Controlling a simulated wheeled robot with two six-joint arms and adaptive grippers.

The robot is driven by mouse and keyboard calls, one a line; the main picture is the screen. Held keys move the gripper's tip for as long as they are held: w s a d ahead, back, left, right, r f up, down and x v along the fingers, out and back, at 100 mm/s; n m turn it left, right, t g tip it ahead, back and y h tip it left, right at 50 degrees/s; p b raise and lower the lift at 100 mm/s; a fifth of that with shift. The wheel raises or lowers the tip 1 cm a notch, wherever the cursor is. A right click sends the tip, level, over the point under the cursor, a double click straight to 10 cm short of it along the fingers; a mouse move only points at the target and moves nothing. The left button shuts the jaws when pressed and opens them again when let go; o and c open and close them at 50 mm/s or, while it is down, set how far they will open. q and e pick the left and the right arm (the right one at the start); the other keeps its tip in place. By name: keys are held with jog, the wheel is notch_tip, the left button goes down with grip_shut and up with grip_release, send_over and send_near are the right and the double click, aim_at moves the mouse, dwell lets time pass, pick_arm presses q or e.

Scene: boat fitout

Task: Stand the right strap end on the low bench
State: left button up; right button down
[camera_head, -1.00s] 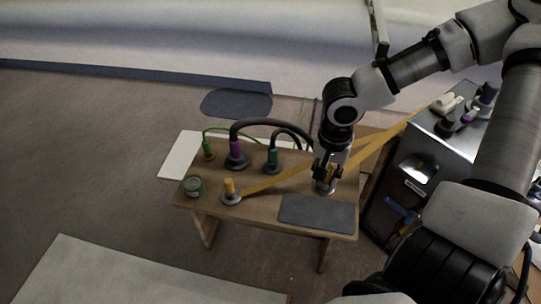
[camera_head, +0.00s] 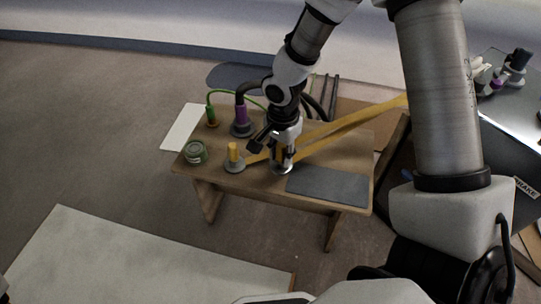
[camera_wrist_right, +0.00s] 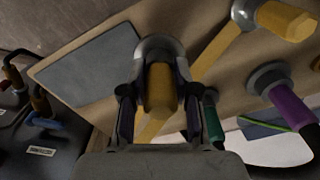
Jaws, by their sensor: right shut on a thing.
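My right gripper (camera_head: 280,152) is shut on the right strap end (camera_wrist_right: 161,88), a yellow grip on a round grey base. In the right wrist view the grip stands between my fingers (camera_wrist_right: 158,112). The base (camera_head: 281,168) is over the low wooden bench (camera_head: 225,181), close behind the dark mat; I cannot tell if it touches the top. A yellow strap runs from it to the right. The other strap end (camera_head: 234,157) stands upright on the bench just to the left; it also shows in the right wrist view (camera_wrist_right: 285,20). My left gripper is not in view.
A dark grey mat (camera_head: 328,186) covers the bench's front right. A green-lidded jar (camera_head: 195,152) stands at the left edge. A purple plug (camera_head: 240,116) and a green-cabled plug (camera_head: 211,116) stand behind. A metal-topped cabinet (camera_head: 505,105) is at the right.

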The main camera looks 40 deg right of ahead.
aim_at(271, 162)
jog(key=shift+w+a+f+b, duration=0.15)
jog(key=shift+w+a, duration=0.25)
jog(key=shift+w, duration=0.1)
jog(key=shift+w+a+f+b, duration=0.1)
jog(key=shift+w+a+b, duration=0.05)
jog(key=shift+w+a, duration=0.3)
notch_tip(271, 162, down, 4)
jog(key=b, duration=0.3)
jog(key=shift+w+r, duration=0.15)
jog(key=shift+r, duration=0.2)
jog(key=shift+f, duration=0.2)
jog(key=c, duration=0.9)
grip_release()
jog(key=shift+o, duration=0.2)
jog(key=shift+r, duration=0.1)
notch_tip(271, 162, up, 12)
jog(key=p, duration=0.7)
